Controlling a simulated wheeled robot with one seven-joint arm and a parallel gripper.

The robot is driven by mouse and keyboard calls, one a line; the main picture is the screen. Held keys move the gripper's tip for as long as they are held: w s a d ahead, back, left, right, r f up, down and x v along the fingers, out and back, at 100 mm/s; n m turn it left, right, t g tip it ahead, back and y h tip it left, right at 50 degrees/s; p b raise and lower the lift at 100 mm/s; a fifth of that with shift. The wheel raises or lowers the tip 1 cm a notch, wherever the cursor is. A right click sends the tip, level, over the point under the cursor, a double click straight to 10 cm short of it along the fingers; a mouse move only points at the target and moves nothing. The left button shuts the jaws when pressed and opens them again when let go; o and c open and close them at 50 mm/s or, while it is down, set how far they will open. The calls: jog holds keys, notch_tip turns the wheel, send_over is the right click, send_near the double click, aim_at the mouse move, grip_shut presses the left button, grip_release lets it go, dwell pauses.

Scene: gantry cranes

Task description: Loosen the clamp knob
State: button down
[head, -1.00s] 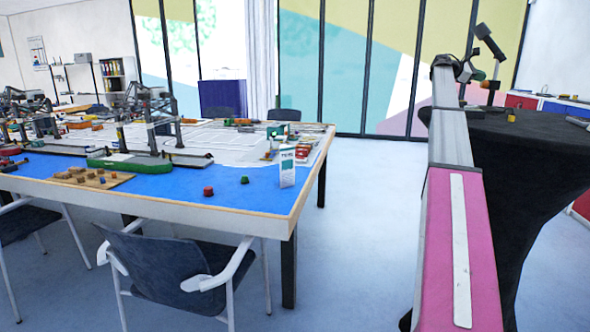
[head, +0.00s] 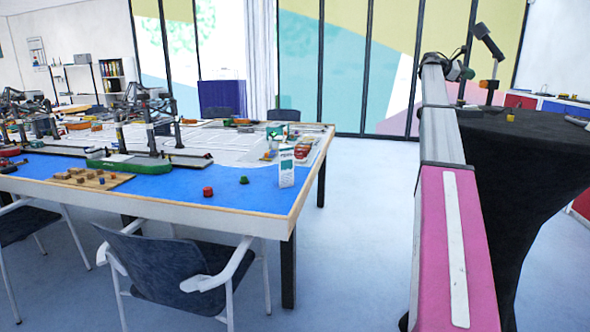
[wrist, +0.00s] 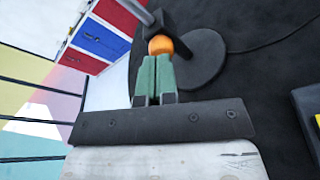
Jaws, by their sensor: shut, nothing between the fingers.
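The orange clamp knob (wrist: 160,45) sits on a black stand (wrist: 175,20) with a round base, on a black-covered table. My gripper (wrist: 154,62) has green fingers that are together, with nothing between them. In the wrist view the fingertips end right at the near edge of the knob; I cannot tell whether they touch it. In the head view the stand (head: 490,45) rises with a dark head on top, and the orange knob (head: 488,84) is small. My gripper (head: 467,73) shows there to the left of the knob.
The black-covered table (head: 535,150) also holds a small yellow object (head: 511,118). A dark cable lies on its cloth in the wrist view. A large blue-topped table (head: 225,185) with crane models stands left, with chairs (head: 180,265). Open floor lies between the tables.

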aim_at(483, 84)
jog(key=shift+w+a, duration=0.15)
jog(key=shift+a, duration=0.4)
jog(key=shift+w, duration=0.1)
jog(key=shift+r+x, duration=0.2)
jog(key=shift+x, duration=1.25)
jog(key=shift+r+x, duration=0.25)
jog(key=shift+x, duration=1.2)
jog(key=shift+d, duration=0.15)
